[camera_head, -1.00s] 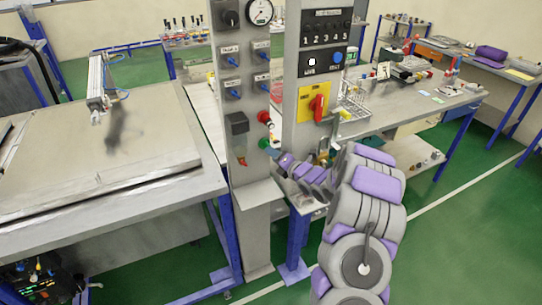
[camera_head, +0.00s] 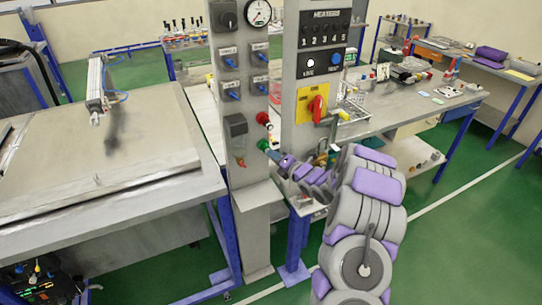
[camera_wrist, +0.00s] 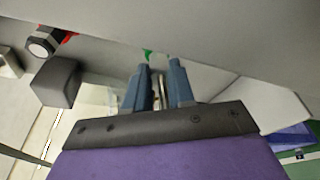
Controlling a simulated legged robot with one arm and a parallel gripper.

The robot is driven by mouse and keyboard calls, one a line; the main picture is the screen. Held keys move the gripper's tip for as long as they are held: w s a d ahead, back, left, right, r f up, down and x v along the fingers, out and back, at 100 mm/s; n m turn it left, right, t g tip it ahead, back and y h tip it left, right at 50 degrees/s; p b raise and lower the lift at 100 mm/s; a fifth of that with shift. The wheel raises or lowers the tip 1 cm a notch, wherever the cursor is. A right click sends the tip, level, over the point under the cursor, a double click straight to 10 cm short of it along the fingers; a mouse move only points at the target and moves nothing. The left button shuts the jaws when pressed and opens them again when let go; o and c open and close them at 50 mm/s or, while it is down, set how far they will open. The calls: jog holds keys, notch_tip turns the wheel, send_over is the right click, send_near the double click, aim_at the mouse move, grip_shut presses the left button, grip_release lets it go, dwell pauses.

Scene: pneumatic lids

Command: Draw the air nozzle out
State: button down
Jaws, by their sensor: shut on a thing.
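My gripper (camera_head: 273,154) is at the right side of the grey control post (camera_head: 249,190), close by the green fitting (camera_head: 264,144). In the wrist view its two blue-grey fingers (camera_wrist: 159,88) are shut on a thin metallic piece, the air nozzle (camera_wrist: 161,92). The fingers hide most of the nozzle. A bit of green (camera_wrist: 148,55) shows just beyond the fingertips. I cannot tell whether the nozzle is still seated in the fitting.
A red knob (camera_head: 262,118) sits above the green fitting, and a dark grey box (camera_head: 236,125) is to its left. A second post with a yellow-red switch (camera_head: 316,103) stands close on the right. A steel table (camera_head: 150,160) lies to the left.

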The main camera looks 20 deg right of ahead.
jog(key=shift+s+a+f, duration=0.1)
jog(key=shift+s+f, duration=0.05)
jog(key=shift+s+b, duration=0.5)
jog(key=shift+b, duration=0.1)
jog(key=shift+s, duration=0.15)
jog(key=shift+s+b, duration=0.25)
jog(key=shift+b, duration=0.2)
jog(key=shift+s, duration=0.1)
jog(key=shift+s+b, duration=0.4)
jog(key=shift+s, duration=0.15)
jog(key=shift+r, duration=0.2)
jog(key=s+r+b, duration=0.1)
jog(key=s+r, duration=0.4)
jog(key=r, duration=0.2)
jog(key=shift+r, duration=0.2)
